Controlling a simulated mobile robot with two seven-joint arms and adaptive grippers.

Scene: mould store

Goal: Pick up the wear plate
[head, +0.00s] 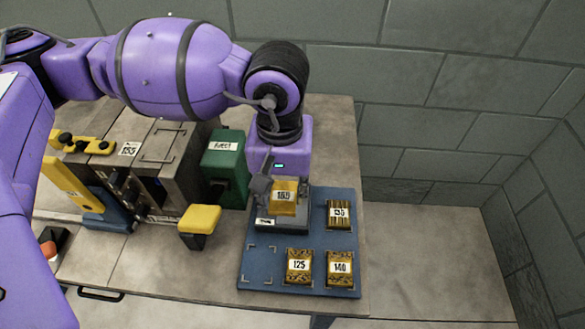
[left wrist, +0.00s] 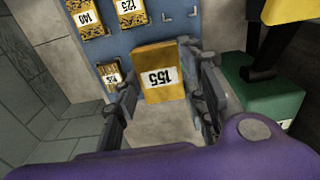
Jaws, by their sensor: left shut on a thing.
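The wear plate (head: 284,190) looks like a gold-yellow block with a white label; in the left wrist view (left wrist: 155,90) the label reads 155. My left gripper (head: 272,195) points down over the blue board and is shut on it. In the left wrist view the plate sits between the two dark fingers of my left gripper (left wrist: 160,90). In the head view the plate shows in front of a grey block on the board; I cannot tell whether they touch. My right gripper is not in view.
The blue board (head: 270,285) holds similar gold blocks marked 125 (head: 299,267) and 140 (head: 340,268), and a smaller one (head: 340,214). An empty marked spot shows at its front left. A green box (head: 223,155) and a grey machine (head: 165,160) with a yellow-topped part (head: 200,219) stand left.

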